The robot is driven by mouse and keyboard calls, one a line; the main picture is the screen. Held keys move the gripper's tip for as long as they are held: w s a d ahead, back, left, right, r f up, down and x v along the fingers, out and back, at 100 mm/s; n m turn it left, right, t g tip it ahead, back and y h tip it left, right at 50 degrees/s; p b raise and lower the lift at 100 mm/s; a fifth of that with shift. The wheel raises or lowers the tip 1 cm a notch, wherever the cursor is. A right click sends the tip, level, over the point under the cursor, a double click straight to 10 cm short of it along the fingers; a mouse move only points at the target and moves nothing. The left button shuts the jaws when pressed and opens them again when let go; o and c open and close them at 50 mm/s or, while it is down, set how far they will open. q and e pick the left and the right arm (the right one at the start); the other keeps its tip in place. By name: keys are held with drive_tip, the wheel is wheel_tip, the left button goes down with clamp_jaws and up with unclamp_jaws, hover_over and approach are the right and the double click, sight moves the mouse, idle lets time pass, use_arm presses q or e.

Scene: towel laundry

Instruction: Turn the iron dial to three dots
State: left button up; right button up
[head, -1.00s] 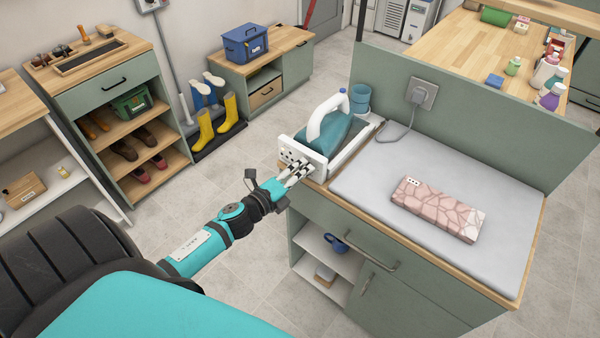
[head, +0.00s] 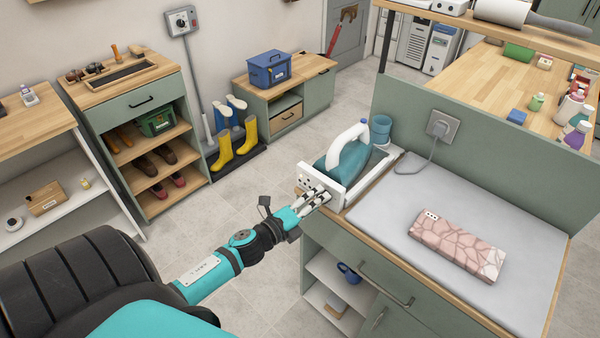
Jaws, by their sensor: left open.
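The teal iron with a white handle (head: 348,146) rests in a white stand at the left end of the ironing counter. The stand's upright white front panel (head: 309,174) carries small dark marks. A dial cannot be made out clearly; the fingers cover part of the panel. My left gripper (head: 318,195) is open, with its fingers up against or just in front of this panel. I cannot tell whether they touch it. My right gripper is out of view.
A folded pink patterned towel (head: 458,243) lies on the grey ironing pad (head: 385,215). A blue cup (head: 380,129) stands behind the iron, and a cord runs to a wall socket (head: 441,125). A green partition (head: 500,150) closes the counter's back.

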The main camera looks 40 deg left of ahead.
use_arm(q)
drive_tip(key=s+a+r, duration=0.1)
drive_tip(key=s, duration=1)
drive_tip(key=shift+a, duration=0.25)
drive_tip(key=shift+w, duration=0.1)
drive_tip(key=s+f+n+g+y, duration=0.1)
drive_tip(key=s+f+n+g, duration=0.2)
drive_tip(key=f, duration=0.8)
drive_tip(key=s+d+f+n+g+y+b, duration=0.15)
drive_tip(key=s+f+n, duration=0.3)
drive_tip(key=f, duration=0.55)
drive_tip(key=s+a+f+n+g+y, duration=0.1)
drive_tip(key=s+f+n+g, duration=0.3)
drive_tip(key=f, duration=0.7)
drive_tip(key=s+d+f+n+g, duration=0.3)
drive_tip(key=s+d+f+n, duration=0.1)
drive_tip(key=s+f, duration=0.4)
drive_tip(key=s+d+f+n+g+h+b, duration=0.1)
drive_tip(key=s+d+f+n+g, duration=0.3)
drive_tip(key=s+f, duration=0.5)
drive_tip(key=s+d, duration=0.2)
drive_tip(key=s, duration=0.2)
drive_tip(key=shift+n, duration=0.35)
